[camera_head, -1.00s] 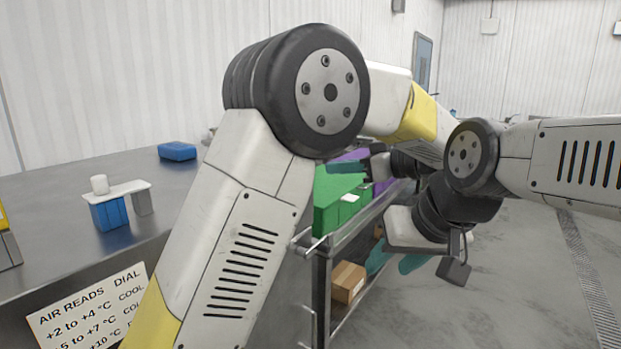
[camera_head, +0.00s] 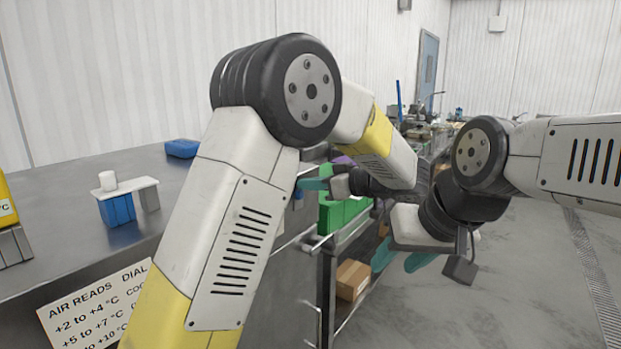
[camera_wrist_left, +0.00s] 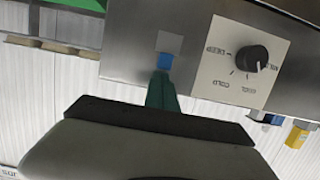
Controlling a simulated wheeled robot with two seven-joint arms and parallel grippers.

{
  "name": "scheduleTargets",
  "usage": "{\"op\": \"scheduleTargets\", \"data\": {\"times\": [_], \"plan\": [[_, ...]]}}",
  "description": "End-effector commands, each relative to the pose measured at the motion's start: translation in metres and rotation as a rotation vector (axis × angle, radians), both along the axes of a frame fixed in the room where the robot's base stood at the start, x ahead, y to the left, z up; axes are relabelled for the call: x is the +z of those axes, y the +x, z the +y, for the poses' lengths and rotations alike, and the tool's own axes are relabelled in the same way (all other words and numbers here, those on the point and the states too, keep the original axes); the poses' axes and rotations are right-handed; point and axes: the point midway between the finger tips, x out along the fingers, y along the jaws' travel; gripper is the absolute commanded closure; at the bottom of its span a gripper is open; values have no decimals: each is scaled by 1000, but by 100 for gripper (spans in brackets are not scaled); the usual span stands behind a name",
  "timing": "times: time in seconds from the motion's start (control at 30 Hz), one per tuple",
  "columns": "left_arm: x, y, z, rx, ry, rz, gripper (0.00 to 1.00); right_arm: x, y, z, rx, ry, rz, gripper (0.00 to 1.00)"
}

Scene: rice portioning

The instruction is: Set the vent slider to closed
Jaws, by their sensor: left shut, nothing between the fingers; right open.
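In the left wrist view, a small blue tab (camera_wrist_left: 166,61), apparently the vent slider, sits at a pale grey plate (camera_wrist_left: 169,42) on a metal panel. My left gripper (camera_wrist_left: 163,78) is shut and empty, its teal fingertips right at the tab; whether they touch it I cannot tell. In the head view my left gripper (camera_head: 304,184) points left at the bench front; the slider is not clearly visible there. The slider's setting cannot be read. My right gripper (camera_head: 400,260) is open and empty, low over the floor beside the cart.
A black dial (camera_wrist_left: 250,58) on a white label plate is beside the tab. A green box (camera_head: 340,212) is on the cart, with a cardboard box (camera_head: 352,280) below. A white-topped stand (camera_head: 125,186) and blue block (camera_head: 182,148) are on the bench. Floor at right is clear.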

Motion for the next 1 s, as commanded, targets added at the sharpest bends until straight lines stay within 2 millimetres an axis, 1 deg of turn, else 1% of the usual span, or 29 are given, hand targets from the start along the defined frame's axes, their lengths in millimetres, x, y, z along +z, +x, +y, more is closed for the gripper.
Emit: {"op": "scheduleTargets", "data": {"times": [0.27, 0.37, 0.5, 0.6, 0.7, 1.0], "plan": [[-1, 0, 0, 0, 1, 1, 100, 0, 0, 0, 0, 0, 0, 57], [-14, 0, 0, 0, 4, 4, 100, 0, 0, 0, 0, 0, 0, 57], [-44, 0, 0, -1, 6, 5, 100, 0, 0, 0, 0, 0, 0, 57], [-59, 0, 0, -1, 3, 4, 100, 0, 0, 0, 0, 0, 0, 57], [-66, 0, 0, 0, 0, 2, 100, 0, 0, 0, 0, 0, 0, 57], [-71, -1, 0, 0, -1, 11, 100, 0, 0, 0, 0, 0, 0, 57]]}}
